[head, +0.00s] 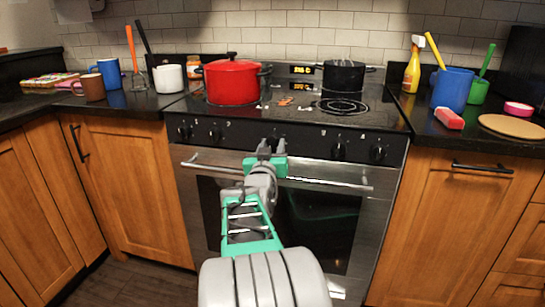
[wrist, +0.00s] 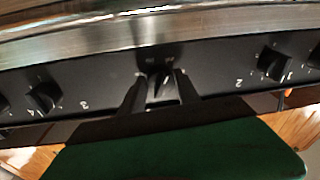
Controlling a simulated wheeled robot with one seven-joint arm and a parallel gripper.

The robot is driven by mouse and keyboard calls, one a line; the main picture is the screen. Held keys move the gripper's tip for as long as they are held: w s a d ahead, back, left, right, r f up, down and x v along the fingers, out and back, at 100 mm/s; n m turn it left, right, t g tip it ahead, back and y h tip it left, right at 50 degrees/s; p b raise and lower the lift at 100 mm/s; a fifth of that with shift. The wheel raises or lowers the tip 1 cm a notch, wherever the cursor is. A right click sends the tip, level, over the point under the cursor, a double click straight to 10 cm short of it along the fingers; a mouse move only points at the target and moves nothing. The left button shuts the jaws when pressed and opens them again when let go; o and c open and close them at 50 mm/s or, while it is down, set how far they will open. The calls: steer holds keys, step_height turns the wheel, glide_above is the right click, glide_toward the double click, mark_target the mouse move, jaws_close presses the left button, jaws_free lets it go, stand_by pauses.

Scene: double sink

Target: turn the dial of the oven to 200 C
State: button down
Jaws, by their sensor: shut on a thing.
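The oven (head: 325,215) stands in the middle of the head view, with a black control panel above its door. My gripper (head: 273,147) is at the centre of that panel, and its fingers hide the oven dial in the head view. In the wrist view my gripper's two dark fingers (wrist: 158,92) are on either side of the central oven dial (wrist: 163,84) and shut on it. Small pale marks show on the panel around this dial, but they are too small to read, so its setting cannot be told.
Other knobs flank the dial, including the left pair (head: 215,136) and right pair (head: 339,151). The door handle (head: 330,182) runs just below my gripper. A red pot (head: 232,82) and a black pot (head: 343,78) stand on the cooktop above.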

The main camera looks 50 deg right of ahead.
steer(key=shift+m, duration=0.3)
steer(key=c, duration=0.9)
jaws_free()
steer(key=shift+a, duration=0.1)
steer(key=v, duration=0.7)
steer(key=shift+s+a+p, duration=0.15)
steer(key=shift+a+p, duration=0.15)
steer(key=shift+p, duration=0.05)
